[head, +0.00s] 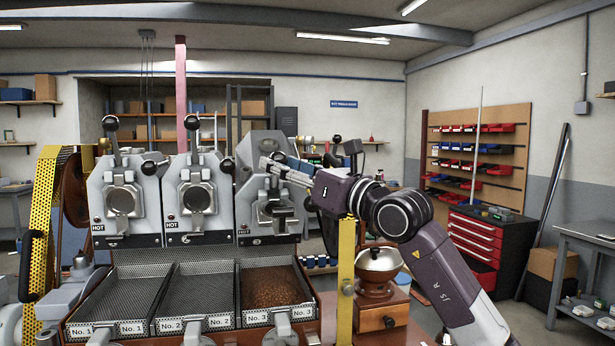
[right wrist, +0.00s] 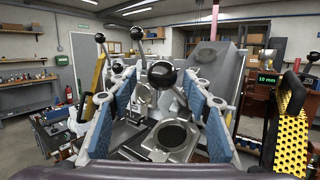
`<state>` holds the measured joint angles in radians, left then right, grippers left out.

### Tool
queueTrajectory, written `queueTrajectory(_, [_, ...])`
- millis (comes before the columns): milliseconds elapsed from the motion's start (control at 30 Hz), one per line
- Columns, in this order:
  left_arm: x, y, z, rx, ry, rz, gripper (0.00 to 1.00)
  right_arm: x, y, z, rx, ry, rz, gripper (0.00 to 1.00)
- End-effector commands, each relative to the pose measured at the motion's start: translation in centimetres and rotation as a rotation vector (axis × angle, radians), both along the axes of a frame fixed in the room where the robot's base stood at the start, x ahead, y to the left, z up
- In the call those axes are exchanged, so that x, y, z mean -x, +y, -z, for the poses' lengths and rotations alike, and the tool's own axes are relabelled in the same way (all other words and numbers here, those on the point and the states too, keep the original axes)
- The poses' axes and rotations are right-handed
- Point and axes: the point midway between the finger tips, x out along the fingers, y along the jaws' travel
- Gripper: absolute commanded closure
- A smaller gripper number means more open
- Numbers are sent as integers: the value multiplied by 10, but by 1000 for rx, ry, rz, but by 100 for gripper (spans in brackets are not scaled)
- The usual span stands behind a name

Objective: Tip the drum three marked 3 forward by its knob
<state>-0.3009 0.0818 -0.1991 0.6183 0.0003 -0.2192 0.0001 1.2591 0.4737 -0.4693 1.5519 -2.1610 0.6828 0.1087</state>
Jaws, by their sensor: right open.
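Three grey roaster drum units stand in a row in the head view; the right one (head: 275,217), above the tray labelled No. 3, is the third. My right gripper (head: 280,170) reaches in from the right, across the upper front of this unit. In the right wrist view the open blue-padded fingers (right wrist: 162,88) stand on either side of a black ball knob (right wrist: 162,74), with a gap visible at each side. A round dark port in a metal front (right wrist: 172,136) shows below the knob. My left gripper is not seen.
The No. 3 tray (head: 271,285) holds brown beans; the No. 1 tray (head: 121,295) and No. 2 tray (head: 196,290) look empty. A yellow post (head: 346,270) and a wooden grinder (head: 379,300) stand close beneath my right arm. A yellow perforated guard (head: 42,220) stands at the left.

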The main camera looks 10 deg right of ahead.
Motion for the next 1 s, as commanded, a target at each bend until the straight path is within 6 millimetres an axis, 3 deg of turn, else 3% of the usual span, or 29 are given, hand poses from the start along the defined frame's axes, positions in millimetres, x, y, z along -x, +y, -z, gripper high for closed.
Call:
queueTrajectory(300, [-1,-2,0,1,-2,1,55,52,-37,16,4,1,3,55])
queueTrajectory(500, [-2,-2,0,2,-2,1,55,74,-52,22,3,3,1,55])
queueTrajectory(1000, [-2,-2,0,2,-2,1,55,82,-56,23,2,2,-1,55])
